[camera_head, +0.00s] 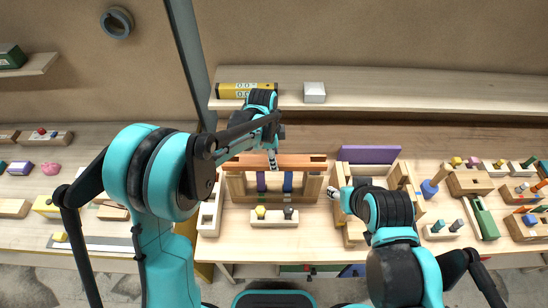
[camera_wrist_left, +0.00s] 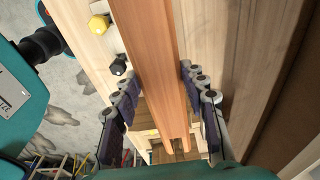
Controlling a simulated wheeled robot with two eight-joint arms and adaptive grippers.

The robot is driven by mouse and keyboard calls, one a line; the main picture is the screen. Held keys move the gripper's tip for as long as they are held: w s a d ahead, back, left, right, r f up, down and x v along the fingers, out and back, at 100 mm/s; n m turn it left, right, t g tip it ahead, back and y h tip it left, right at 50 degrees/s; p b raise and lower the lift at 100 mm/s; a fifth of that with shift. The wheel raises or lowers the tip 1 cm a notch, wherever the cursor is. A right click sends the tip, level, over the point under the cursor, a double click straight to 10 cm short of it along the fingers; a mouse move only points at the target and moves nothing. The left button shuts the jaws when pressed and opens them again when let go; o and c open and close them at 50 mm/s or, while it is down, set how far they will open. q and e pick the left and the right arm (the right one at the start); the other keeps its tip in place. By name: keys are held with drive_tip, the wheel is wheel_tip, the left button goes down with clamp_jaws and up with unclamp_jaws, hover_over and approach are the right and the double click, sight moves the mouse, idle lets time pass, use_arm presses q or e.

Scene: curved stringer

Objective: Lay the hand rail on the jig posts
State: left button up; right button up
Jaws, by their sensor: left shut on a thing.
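The hand rail (camera_head: 300,161) is an orange-brown bar lying crosswise at the middle of the bench in the head view. In the left wrist view the rail (camera_wrist_left: 150,50) runs lengthwise between the fingers. My left gripper (camera_head: 272,160) is shut on it from above, near its middle. The jig posts (camera_head: 235,187) are light wooden uprights right below the rail. I cannot tell whether the rail touches their tops. My right gripper (camera_head: 338,192) is low beside a wooden box frame, right of the jig; its fingers are too small to read.
A shelf (camera_head: 400,90) runs behind, with a yellow device (camera_head: 246,90) and a white box (camera_head: 314,92). Small blocks crowd both bench sides.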

use_arm(q)
drive_tip(key=shift+f+b, duration=1.25)
drive_tip(key=shift+f, duration=0.05)
drive_tip(key=o, duration=1.5)
drive_tip(key=shift+o, duration=0.2)
drive_tip(key=shift+r, duration=0.1)
wheel_tip(320, 180, up, 12)
drive_tip(key=a, duration=0.1)
drive_tip(key=shift+a, duration=0.25)
